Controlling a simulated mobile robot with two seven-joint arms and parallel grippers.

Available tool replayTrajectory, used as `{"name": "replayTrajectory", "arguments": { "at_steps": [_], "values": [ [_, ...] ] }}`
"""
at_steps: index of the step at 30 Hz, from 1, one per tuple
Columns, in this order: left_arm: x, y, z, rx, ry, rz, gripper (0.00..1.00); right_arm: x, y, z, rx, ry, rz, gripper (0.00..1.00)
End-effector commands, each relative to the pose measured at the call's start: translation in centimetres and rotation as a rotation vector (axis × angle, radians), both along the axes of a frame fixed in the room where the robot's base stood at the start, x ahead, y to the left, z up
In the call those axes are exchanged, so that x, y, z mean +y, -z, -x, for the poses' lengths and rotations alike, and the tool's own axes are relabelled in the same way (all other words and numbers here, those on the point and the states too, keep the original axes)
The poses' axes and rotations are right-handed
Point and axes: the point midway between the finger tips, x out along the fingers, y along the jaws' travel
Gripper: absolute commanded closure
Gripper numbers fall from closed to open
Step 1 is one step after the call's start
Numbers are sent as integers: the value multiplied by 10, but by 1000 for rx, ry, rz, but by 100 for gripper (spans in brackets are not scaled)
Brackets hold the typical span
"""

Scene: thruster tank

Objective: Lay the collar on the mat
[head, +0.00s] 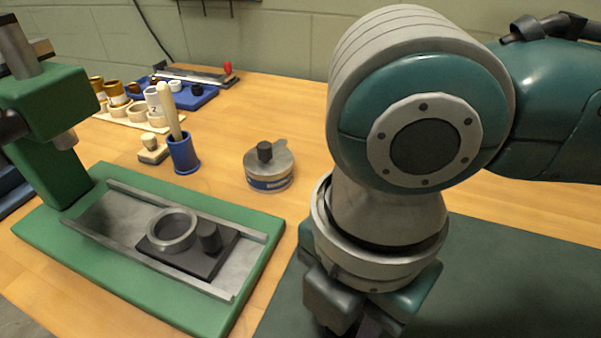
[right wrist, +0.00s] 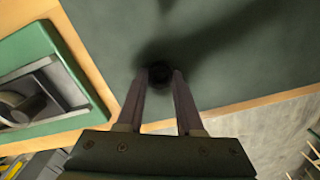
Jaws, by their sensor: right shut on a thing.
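My right gripper (right wrist: 162,84) points down over the dark green mat (right wrist: 105,25). Its two fingers are shut on a small dark round piece (right wrist: 160,71), which I take to be the collar; its shape is hard to make out. The piece sits between the fingertips, with mat around it in the right wrist view; its height above the mat is unclear. In the head view the mat (head: 500,280) lies at the lower right, and my right arm and the frame's lower edge hide the fingertips and the piece. My left gripper is out of view.
A green press (head: 45,150) stands left, with a grey ring (head: 172,230) and dark peg on a black block in its tray. A round tin (head: 268,168), a blue cup (head: 183,155) holding a wooden handle, and racks of small parts stand behind. The mat's visible part looks clear.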

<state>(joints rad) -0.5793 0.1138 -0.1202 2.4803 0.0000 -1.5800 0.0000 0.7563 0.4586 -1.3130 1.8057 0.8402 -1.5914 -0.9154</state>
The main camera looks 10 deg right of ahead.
Motion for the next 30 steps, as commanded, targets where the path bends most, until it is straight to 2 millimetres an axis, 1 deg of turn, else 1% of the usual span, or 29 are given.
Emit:
{"name": "replayTrajectory", "arguments": {
  "at_steps": [5, 6, 13, 20, 23, 26, 30],
  "values": [
    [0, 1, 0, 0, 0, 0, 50, 0, 3, 0, 1, 1, 1, 100],
    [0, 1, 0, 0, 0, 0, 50, 0, 2, 0, 1, 1, 1, 60],
    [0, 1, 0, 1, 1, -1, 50, 0, 2, 0, 1, 1, 1, 35],
    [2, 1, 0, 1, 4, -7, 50, 0, 2, 0, 0, 1, 0, 35],
    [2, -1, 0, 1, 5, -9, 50, 0, -5, -1, -2, 1, -1, 35],
    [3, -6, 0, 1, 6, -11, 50, 0, -20, -1, -2, 1, -2, 35],
    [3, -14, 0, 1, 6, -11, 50, 0, -52, -1, -5, 1, -2, 35]
  ]
}}
